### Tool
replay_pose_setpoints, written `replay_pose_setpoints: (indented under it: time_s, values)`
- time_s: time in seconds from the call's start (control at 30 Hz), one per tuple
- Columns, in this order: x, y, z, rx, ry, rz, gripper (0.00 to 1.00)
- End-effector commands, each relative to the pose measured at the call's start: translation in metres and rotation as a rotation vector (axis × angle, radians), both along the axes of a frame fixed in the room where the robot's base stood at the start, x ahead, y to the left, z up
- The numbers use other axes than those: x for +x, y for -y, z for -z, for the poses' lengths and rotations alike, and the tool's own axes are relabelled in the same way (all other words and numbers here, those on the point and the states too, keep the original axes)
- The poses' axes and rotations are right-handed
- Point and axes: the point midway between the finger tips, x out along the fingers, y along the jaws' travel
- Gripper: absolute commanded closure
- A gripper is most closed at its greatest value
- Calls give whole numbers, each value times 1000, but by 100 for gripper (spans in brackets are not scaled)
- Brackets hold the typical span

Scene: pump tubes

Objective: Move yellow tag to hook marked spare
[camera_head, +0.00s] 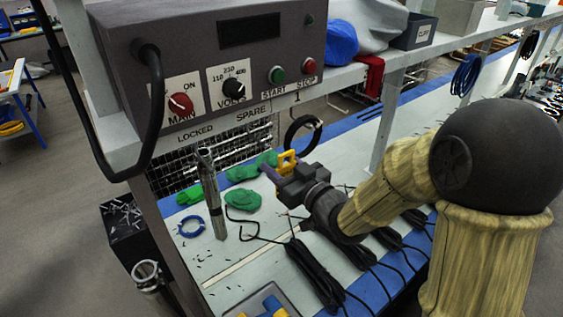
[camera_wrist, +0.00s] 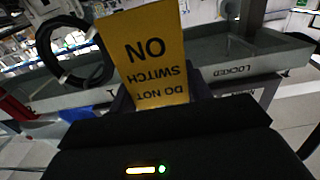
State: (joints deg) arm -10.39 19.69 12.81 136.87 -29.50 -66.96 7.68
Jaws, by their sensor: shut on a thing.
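The yellow tag (camera_wrist: 152,55) fills the middle of the wrist view, with "DO NOT SWITCH ON" upside down on it. My gripper (camera_wrist: 160,100) is shut on its lower end. In the head view the tag (camera_head: 287,159) shows as a small yellow patch at my gripper (camera_head: 273,172), below the shelf edge and apart from it. The shelf edge carries the labels "LOCKED" (camera_head: 195,134), "SPARE" (camera_head: 252,115) and "1" (camera_head: 297,97). I cannot make out the spare hook itself. "LOCKED" also shows upside down in the wrist view (camera_wrist: 235,70).
A black cable coil (camera_head: 302,133) hangs below label "1". A metal tube (camera_head: 210,195) stands upright below "LOCKED". A grey control box (camera_head: 215,60) sits on the shelf above. Green gloves (camera_head: 242,198), a blue ring (camera_head: 191,226) and black cables (camera_head: 315,275) lie on the bench.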

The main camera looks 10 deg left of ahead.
Motion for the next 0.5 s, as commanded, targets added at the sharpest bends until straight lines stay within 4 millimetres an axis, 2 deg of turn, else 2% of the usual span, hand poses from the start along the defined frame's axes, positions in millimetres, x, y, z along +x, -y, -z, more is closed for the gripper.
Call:
replay_pose_setpoints:
  time_s: [0.5]
  values:
    - [2, -3, 0, 1, -2, -1, 74]
